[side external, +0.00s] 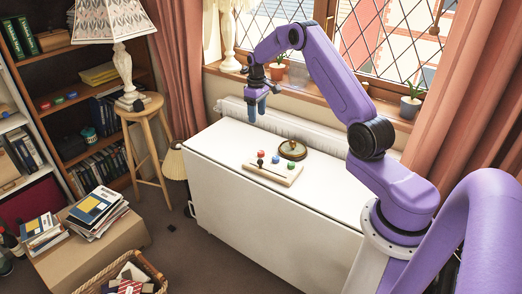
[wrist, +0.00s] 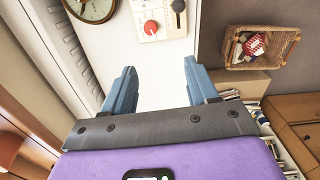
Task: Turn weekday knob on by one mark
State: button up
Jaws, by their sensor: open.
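A round dial (side external: 292,149) with a brass-coloured rim lies on the white table, just behind a pale board (side external: 272,174). The board carries a red knob (side external: 261,154), a blue knob (side external: 276,160) and a green knob (side external: 290,165). In the wrist view, the dial (wrist: 91,8) is cut off at the top left, and the board (wrist: 158,22) shows a red knob (wrist: 151,27) and a dark one (wrist: 178,8). No weekday marking is readable. My gripper (side external: 257,110) is open and empty, above the table's back left part, clear of the dial and board.
The white table (side external: 225,150) is otherwise bare. A radiator (side external: 310,134) and windowsill plants (side external: 411,102) stand behind it. A stool with a lamp (side external: 132,98) is at the left. A wicker basket (side external: 150,267) and a box with books (side external: 120,235) are on the floor.

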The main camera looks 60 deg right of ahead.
jog(key=d+f, duration=0.1)
jog(key=d, duration=0.1)
send_near(261, 152)
notch_tip(261, 152, down, 9)
jog(key=shift+w+d+r, duration=0.1)
jog(key=shift+r, duration=0.05)
dwell(0.3)
jog(key=c, duration=1.1)
